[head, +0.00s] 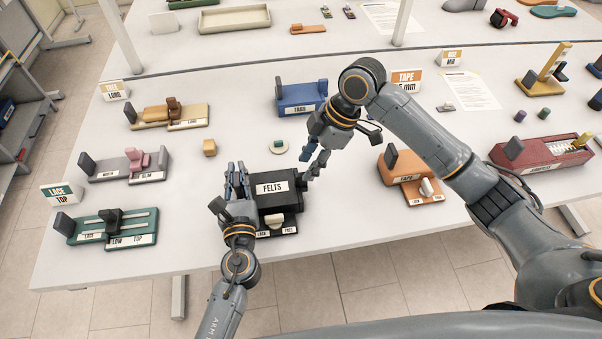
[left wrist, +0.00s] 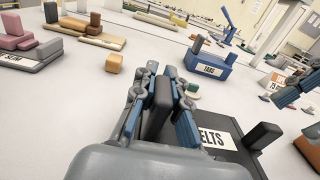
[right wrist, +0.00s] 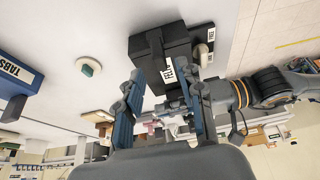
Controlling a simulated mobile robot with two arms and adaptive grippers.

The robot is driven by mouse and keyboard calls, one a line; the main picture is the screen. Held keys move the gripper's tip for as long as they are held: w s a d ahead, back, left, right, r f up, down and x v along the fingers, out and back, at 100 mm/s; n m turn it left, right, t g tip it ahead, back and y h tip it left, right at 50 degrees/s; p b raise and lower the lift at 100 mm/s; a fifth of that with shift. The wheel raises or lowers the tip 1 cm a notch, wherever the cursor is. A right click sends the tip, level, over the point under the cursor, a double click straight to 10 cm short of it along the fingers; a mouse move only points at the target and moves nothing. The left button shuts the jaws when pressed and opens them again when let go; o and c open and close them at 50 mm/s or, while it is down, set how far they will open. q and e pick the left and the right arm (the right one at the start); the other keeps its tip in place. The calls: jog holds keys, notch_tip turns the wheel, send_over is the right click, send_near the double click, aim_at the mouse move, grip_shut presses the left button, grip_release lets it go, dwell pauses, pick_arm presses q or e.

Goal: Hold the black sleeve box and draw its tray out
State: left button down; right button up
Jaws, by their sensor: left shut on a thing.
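The black sleeve box (head: 268,203) with a white FELTS label stands near the table's front edge. It also shows in the left wrist view (left wrist: 225,155) and the right wrist view (right wrist: 150,45). My left gripper (head: 237,178) is shut on the black upright post (left wrist: 160,100) at the box's left end. A black upright handle (left wrist: 263,134) stands at the box's right end. My right gripper (head: 311,160) is open, above and beside that right end; its fingers (right wrist: 162,108) are apart and seem empty. A cream knob (head: 274,221) sits at the box's front, beside LOCK and FREE labels.
An orange TAPE fixture (head: 415,195) stands to the right, a blue TABS box (head: 303,98) behind. A green-and-white disc (head: 279,147) lies just behind the black box. Lace and slim fixtures (head: 120,165) stand at left. Bare tabletop (head: 340,215) lies between the box and the TAPE fixture.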

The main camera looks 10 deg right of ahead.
aim_at(302, 173)
jog(key=shift+x, duration=2.65)
grip_shut()
jog(key=shift+w, duration=0.1)
